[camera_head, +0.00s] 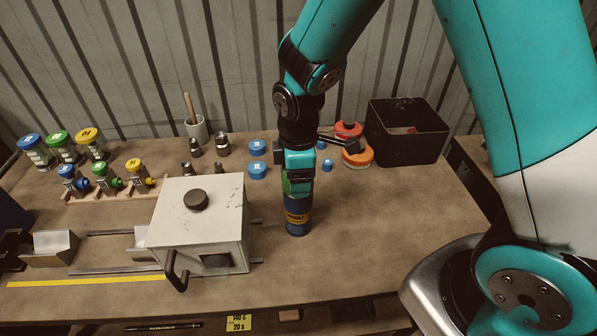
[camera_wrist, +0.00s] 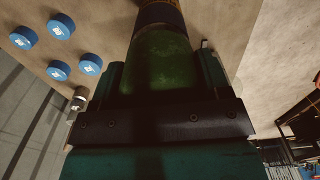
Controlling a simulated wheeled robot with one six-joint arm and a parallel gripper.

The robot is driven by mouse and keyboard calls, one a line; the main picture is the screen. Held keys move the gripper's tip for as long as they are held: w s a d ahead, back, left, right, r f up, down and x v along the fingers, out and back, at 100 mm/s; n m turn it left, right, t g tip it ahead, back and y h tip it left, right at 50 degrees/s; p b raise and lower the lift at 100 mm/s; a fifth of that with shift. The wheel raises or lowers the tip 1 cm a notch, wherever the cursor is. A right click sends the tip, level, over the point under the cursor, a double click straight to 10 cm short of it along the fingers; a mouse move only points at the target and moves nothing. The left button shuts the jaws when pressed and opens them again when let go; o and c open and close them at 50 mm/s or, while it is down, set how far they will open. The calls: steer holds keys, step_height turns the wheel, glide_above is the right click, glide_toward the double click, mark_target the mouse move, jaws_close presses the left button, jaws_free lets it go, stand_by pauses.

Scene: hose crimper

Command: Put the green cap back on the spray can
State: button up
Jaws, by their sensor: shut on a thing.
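The spray can (camera_head: 297,217) stands upright on the bench, blue at its base with a yellow band. The green cap (camera_head: 287,187) is at its top, directly above the can. My gripper (camera_head: 298,182) is shut on the green cap, pointing down over the can. In the wrist view the cap (camera_wrist: 160,62) sits between both fingers of my gripper (camera_wrist: 160,85). The can (camera_wrist: 158,14) shows just beyond the cap, in line with it. I cannot tell whether the cap is seated or only touching.
The grey crimper box (camera_head: 200,225) with a black knob stands left of the can. Blue round pieces (camera_head: 257,170) lie behind. Red and orange discs (camera_head: 357,155) and a black bin (camera_head: 405,132) are at the back right. The bench right of the can is clear.

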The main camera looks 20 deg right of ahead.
steer(key=shift+f, duration=0.3)
steer(key=o, duration=1)
step_height(320, 180, up, 18)
steer(key=b, duration=0.3)
steer(key=shift+f, duration=0.25)
steer(key=s+a+f+m+y, duration=0.1)
steer(key=s+m, duration=0.1)
steer(key=s, duration=0.4)
steer(key=s+a+f+m+y+b, duration=0.1)
steer(key=s+a+m, duration=0.1)
steer(key=s, duration=0.4)
steer(key=s+a+f+m+y+b, duration=0.1)
steer(key=s+m+y, duration=0.1)
steer(key=s, duration=0.4)
steer(key=shift+s+a+f+m, duration=0.2)
steer(key=shift+a+f+m, duration=0.1)
steer(key=shift+m, duration=0.3)
